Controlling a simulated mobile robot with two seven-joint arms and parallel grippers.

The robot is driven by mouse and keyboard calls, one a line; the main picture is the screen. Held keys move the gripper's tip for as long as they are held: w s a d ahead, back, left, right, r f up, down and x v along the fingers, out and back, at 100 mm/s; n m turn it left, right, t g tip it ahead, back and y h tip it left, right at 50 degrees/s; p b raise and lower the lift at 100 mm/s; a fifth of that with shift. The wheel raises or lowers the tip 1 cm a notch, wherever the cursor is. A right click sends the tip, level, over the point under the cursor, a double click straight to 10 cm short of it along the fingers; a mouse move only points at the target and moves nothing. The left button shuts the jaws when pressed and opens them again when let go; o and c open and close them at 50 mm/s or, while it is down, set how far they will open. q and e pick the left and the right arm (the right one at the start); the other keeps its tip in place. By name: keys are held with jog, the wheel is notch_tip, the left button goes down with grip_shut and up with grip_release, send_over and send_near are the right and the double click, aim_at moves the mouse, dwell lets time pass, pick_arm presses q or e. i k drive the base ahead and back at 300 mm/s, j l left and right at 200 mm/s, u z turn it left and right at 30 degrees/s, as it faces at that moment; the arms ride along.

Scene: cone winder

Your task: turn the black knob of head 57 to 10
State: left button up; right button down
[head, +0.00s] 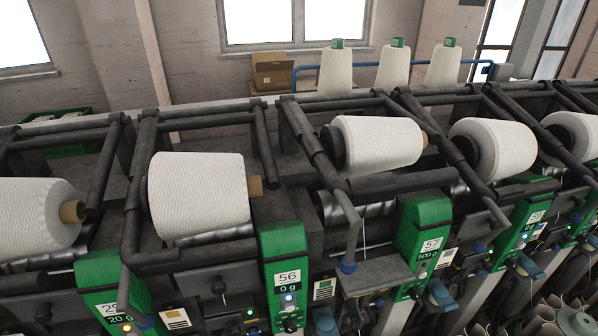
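Head 57 is the green panel (426,232) right of the middle in the head view, with a white label "57" (431,244) and a "500 g" plate below it. A small dark knob (413,292) shows low on this panel. It is too small for me to read its setting. A light blue part (441,293) sits just to its right. Above head 57 a white yarn cone (377,144) lies in its cradle. Neither of my grippers is in view.
Head 56 (284,248), marked "0 g", stands to the left, and head 58 or 59 (533,215) to the right. Dark cradle bars and a grey bent tube (352,235) stand out near head 57. Finned round parts (565,318) fill the lower right corner.

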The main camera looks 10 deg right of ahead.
aim_at(415, 294)
jog(key=z, duration=1.05)
jog(key=j+z, duration=0.3)
jog(key=i+l+u, duration=0.15)
jog(key=u, duration=0.3)
jog(key=i+l+u, duration=0.15)
jog(key=u, duration=0.3)
jog(key=i+l+u, duration=0.1)
jog(key=l+u, duration=0.35)
jog(key=j, duration=0.1)
